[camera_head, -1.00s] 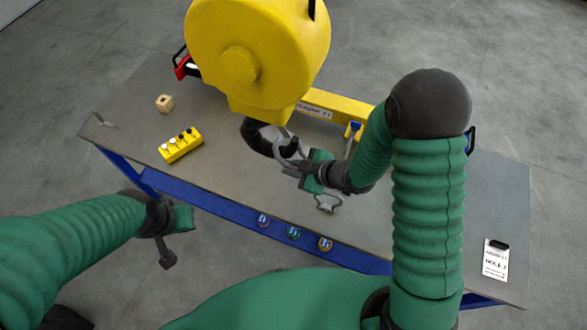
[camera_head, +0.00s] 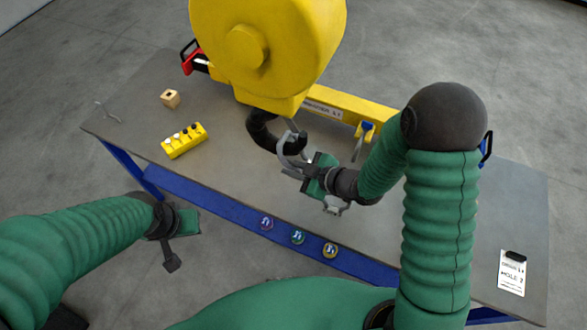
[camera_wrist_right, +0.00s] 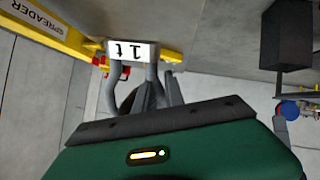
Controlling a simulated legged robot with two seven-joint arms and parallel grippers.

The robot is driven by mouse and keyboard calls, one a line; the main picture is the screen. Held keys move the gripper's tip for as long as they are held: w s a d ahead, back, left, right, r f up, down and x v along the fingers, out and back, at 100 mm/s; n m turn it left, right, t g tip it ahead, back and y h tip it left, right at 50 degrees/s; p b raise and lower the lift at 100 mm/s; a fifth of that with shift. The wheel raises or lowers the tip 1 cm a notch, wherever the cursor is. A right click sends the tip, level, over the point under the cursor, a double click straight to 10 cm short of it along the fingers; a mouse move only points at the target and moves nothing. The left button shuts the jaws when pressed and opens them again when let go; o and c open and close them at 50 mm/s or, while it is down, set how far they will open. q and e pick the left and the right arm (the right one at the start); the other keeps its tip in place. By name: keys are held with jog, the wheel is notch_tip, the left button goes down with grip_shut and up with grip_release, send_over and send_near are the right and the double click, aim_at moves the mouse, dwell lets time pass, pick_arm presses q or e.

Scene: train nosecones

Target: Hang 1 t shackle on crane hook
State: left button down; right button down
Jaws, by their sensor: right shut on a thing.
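The yellow crane block (camera_head: 265,50) hangs over the table, with the dark crane hook (camera_head: 261,132) below it. My right gripper (camera_head: 301,170) is shut on a grey shackle (camera_head: 284,152) right beside the hook's tip. In the right wrist view the shackle (camera_wrist_right: 115,92) carries a white "1t" label, with dark hook-like parts behind it. The shackle overlaps the hook tip in the head view; I cannot tell whether it is around it. My left gripper (camera_head: 178,240) hangs low before the table's front edge, and its jaw opening is unclear.
Another grey shackle (camera_head: 336,207) lies on the table (camera_head: 225,170), partly hidden by my right wrist. A yellow spreader beam (camera_head: 340,106) lies behind.

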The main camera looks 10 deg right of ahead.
jog(key=c, duration=1.3)
grip_release()
jog(key=shift+c, duration=0.2)
jog(key=p+v, duration=1.1)
jog(key=v, duration=0.6)
jog(key=shift+f, duration=0.15)
jog(key=shift+a, duration=0.1)
jog(key=shift+p, duration=0.3)
